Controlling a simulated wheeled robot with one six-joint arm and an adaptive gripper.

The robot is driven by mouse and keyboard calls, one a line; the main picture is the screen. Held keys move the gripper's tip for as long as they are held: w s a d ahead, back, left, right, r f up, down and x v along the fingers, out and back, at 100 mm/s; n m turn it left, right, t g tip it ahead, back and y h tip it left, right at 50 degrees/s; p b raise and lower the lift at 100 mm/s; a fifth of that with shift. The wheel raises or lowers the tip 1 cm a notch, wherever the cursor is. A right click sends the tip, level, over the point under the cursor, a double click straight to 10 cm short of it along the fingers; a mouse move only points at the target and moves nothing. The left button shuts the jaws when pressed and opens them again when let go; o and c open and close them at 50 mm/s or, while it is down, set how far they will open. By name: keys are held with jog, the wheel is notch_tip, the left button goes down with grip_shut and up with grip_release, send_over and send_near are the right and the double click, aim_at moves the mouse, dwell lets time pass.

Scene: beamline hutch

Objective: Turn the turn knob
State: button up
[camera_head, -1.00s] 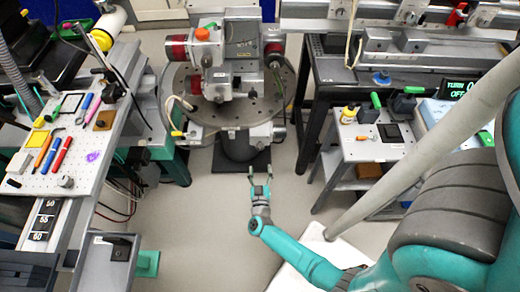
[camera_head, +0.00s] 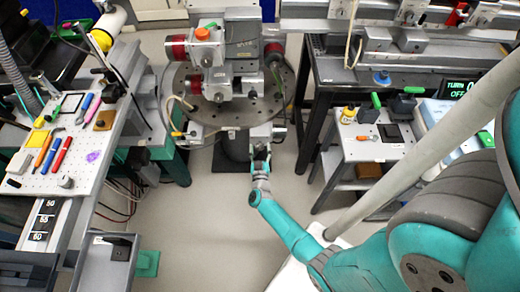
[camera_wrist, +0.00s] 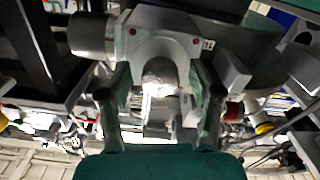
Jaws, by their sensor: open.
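A rounded silver-grey knob (camera_wrist: 160,72) shows in the wrist view on a pale block, straight ahead between my two fingers. I take it to be the turn knob. In the head view my gripper (camera_head: 261,153) is at the front underside of the round perforated stage (camera_head: 190,100), and the knob cannot be made out there. In the wrist view my gripper (camera_wrist: 160,92) is open, with one finger on each side of the knob's line. Whether the fingers touch the knob cannot be told.
A tool board (camera_head: 28,187) stands at the left. A small cart (camera_head: 360,152) with bottles and blocks stands at the right, below a dark display (camera_head: 462,89) reading partly "TURN" and "OFF". The floor (camera_head: 205,225) between is clear.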

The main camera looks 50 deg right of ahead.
jog(key=shift+c, duration=0.2)
jog(key=c, duration=1.1)
jog(key=m, duration=0.3)
jog(key=shift+w+m, duration=0.1)
jog(key=shift+m, duration=0.3)
jog(key=m, duration=0.4)
jog(key=shift+a+r+m, duration=0.1)
jog(key=shift+m, duration=0.2)
jog(key=m, duration=0.3)
jog(key=shift+m, duration=2.1)
